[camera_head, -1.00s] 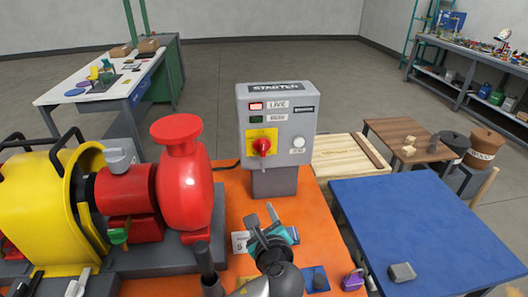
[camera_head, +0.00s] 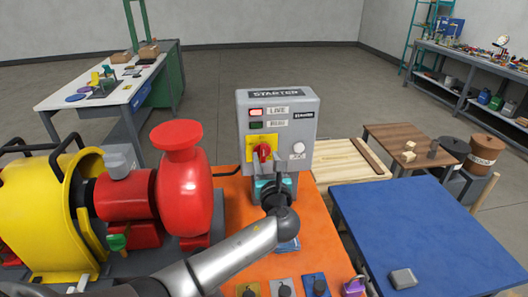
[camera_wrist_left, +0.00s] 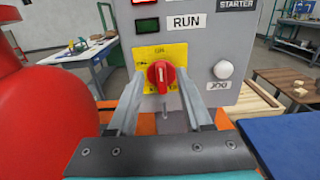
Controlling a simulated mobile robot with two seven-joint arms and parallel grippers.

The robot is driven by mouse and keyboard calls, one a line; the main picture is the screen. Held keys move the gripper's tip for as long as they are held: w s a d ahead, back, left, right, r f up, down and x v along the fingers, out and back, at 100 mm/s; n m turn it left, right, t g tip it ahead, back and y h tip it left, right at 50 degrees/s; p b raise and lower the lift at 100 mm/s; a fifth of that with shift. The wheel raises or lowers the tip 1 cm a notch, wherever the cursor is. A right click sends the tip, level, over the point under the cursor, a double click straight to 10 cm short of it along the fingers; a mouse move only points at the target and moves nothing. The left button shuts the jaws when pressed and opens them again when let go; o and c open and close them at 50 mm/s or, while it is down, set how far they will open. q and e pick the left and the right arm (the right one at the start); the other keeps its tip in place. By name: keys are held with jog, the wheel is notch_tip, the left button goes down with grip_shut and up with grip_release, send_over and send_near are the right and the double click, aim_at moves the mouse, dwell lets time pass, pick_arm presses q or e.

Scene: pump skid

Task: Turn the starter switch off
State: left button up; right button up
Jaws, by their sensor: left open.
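The starter box (camera_head: 306,145) is a grey cabinet standing on the orange top. Its red rotary switch (camera_head: 264,152) sits on a yellow plate; in the left wrist view the switch (camera_wrist_left: 160,76) has its handle upright, towards the ON label. The red LIVE lamp (camera_head: 256,112) looks lit, and the green RUN lamp (camera_wrist_left: 147,25) looks dark. My left gripper (camera_head: 266,168) is open in front of the switch. In the left wrist view its two fingers stand left and right of the switch; contact cannot be told. My right gripper is not in view.
A white JOG button (camera_wrist_left: 223,69) is right of the switch. The red pump (camera_head: 184,195) stands close on the left. A blue table (camera_head: 430,225) is at right.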

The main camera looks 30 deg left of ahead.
aim_at(264, 149)
pick_arm(q)
jog(key=shift+x, duration=2.2)
jog(key=shift+c, duration=0.3)
grip_shut()
